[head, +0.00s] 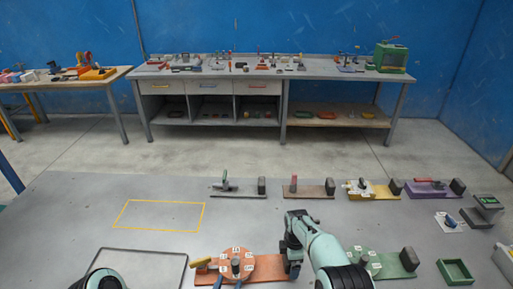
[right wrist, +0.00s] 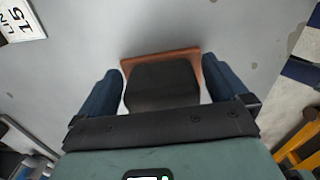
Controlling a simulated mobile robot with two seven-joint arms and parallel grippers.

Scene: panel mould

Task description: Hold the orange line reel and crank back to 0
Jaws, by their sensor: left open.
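The orange line reel (head: 262,268) lies at the front of the grey table, a round orange disc with white number tags and a grey centre knob. A yellow-orange handle (head: 202,263) sticks out at its left. My left gripper (head: 229,284) is open, its blue fingertips just in front of the disc. My right gripper (right wrist: 163,85) reaches down over the right end of the reel's orange base (right wrist: 210,75). My right arm hides this block in the head view. A white label reading 15 (right wrist: 22,20) shows in the right wrist view.
A green reel (head: 365,262) stands just right of my right arm. A green tray (head: 455,271) is farther right. Behind stand a purple device (head: 430,189), a yellow one (head: 362,189) and others. A yellow outlined area (head: 160,201) at left is bare.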

